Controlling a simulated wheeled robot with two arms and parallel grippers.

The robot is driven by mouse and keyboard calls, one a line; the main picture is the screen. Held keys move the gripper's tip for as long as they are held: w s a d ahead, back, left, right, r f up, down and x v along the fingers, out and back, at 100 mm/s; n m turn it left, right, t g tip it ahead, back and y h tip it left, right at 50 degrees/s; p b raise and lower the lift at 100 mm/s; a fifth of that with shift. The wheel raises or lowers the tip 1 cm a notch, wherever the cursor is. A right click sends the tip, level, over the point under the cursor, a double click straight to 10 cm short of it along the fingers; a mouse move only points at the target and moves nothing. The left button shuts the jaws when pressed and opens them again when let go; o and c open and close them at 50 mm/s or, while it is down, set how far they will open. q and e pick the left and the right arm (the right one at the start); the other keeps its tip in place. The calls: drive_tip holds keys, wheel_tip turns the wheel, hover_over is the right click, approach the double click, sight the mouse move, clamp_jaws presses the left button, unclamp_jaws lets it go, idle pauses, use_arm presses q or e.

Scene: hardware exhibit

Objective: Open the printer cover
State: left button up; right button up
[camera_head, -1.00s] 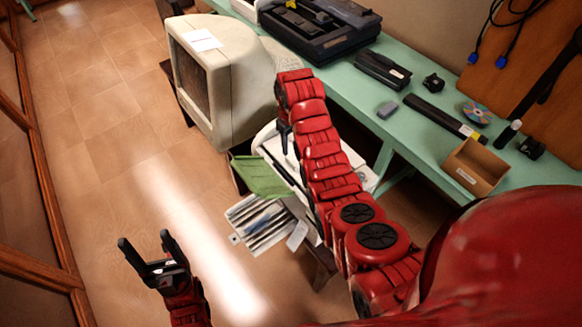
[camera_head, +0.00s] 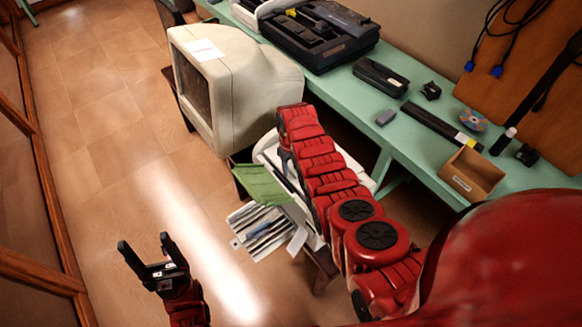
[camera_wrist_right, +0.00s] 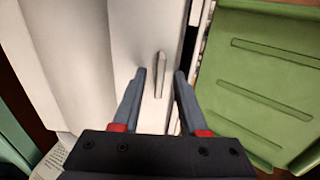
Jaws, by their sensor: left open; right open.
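The white printer (camera_head: 268,148) stands low beside the monitor in the head view, largely covered by my right arm. A green flap or tray (camera_head: 260,186) sticks out on its left side. In the right wrist view, the printer's white surface (camera_wrist_right: 85,60) fills the left and middle, with a narrow raised tab (camera_wrist_right: 158,60) on it. My right gripper (camera_wrist_right: 160,74) is open, its fingers on either side of the tab; contact cannot be told. The green flap (camera_wrist_right: 262,80) lies to its right. My left gripper (camera_head: 146,245) is open and empty above the floor.
An old beige monitor (camera_head: 240,85) stands beyond the printer. The green bench (camera_head: 345,95) on the right holds a black device (camera_head: 318,35), a cardboard box (camera_head: 472,174) and small items. Papers (camera_head: 265,228) show below the green flap. The floor at left is clear.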

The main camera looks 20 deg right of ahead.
clamp_jaws()
idle(1.3)
